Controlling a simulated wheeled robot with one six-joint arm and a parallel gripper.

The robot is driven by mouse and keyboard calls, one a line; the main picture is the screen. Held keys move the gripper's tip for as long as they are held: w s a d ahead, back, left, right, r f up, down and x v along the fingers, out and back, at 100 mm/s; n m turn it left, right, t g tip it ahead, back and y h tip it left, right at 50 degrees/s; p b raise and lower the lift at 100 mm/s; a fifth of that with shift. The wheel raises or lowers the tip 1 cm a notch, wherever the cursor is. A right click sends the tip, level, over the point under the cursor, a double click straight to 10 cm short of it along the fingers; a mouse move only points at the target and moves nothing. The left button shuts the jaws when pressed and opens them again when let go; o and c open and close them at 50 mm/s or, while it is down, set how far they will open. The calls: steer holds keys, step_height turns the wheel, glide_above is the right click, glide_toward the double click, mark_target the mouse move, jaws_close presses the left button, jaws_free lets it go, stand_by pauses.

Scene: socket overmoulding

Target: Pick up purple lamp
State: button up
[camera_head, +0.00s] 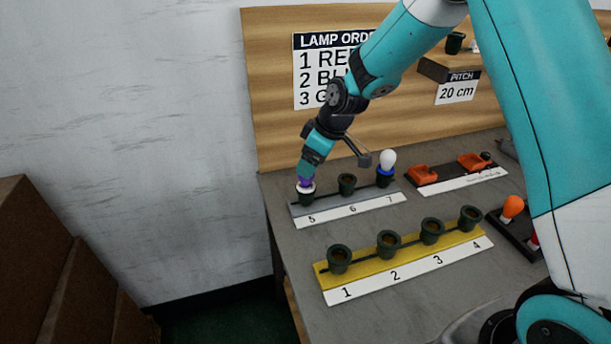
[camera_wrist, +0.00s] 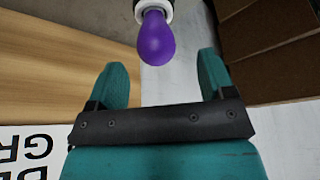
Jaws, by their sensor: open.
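The purple lamp (camera_wrist: 156,38) shows at the top middle of the wrist view, its bulb toward me and a white collar behind it. In the head view the purple lamp (camera_head: 306,182) stands in the socket marked 5 at the left end of the grey strip, mostly hidden by my gripper. My gripper (camera_wrist: 164,75) is open, with its two teal fingers apart and the lamp just beyond and between the fingertips. In the head view my gripper (camera_head: 311,165) is directly above the lamp. Contact cannot be told.
Socket 6 (camera_head: 347,184) is empty. A white lamp (camera_head: 388,162) with a blue base stands in socket 7. A yellow strip (camera_head: 365,273) with several empty sockets lies in front. Orange parts (camera_head: 423,174) sit behind right. A wooden board (camera_head: 270,90) rises behind the table.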

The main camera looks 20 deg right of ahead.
steer(key=x, duration=0.4)
steer(key=p+x, duration=0.1)
steer(key=x, duration=0.1)
steer(key=shift+w+f, duration=0.2)
steer(key=shift+w, duration=0.15)
